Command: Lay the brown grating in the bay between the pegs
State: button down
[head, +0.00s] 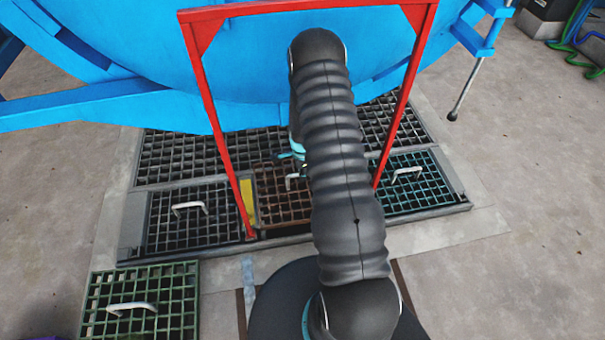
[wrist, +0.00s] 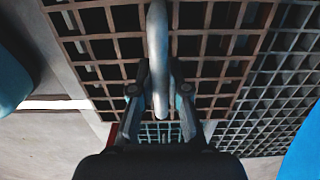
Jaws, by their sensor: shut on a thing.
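The brown grating (head: 282,208) shows in the head view between a yellow strip (head: 247,198) and the teal grating (head: 425,188), partly hidden behind my arm. In the wrist view the brown grating (wrist: 100,36) fills the upper middle, with its pale bar handle (wrist: 157,45) running between my fingers. My gripper (wrist: 160,72) is shut on this handle. In the head view my gripper is mostly hidden by the arm. The grating looks roughly level with its neighbours, but I cannot tell whether it rests or hangs slightly above. I cannot make out the pegs.
A dark grating (head: 190,222) with a handle lies left of the bay. A green grating (head: 110,322) lies at front left.

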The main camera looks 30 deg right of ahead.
aim_at(302, 186)
jog(key=shift+f+b, duration=1.4)
jog(key=shift+f, duration=0.55)
jog(key=shift+f+b, duration=2)
jog(key=shift+b, duration=0.3)
dwell(1.7)
jog(key=c, duration=1.1)
grip_release()
jog(key=shift+f, duration=0.1)
notch_tip(302, 186, up, 12)
jog(key=shift+r, duration=0.1)
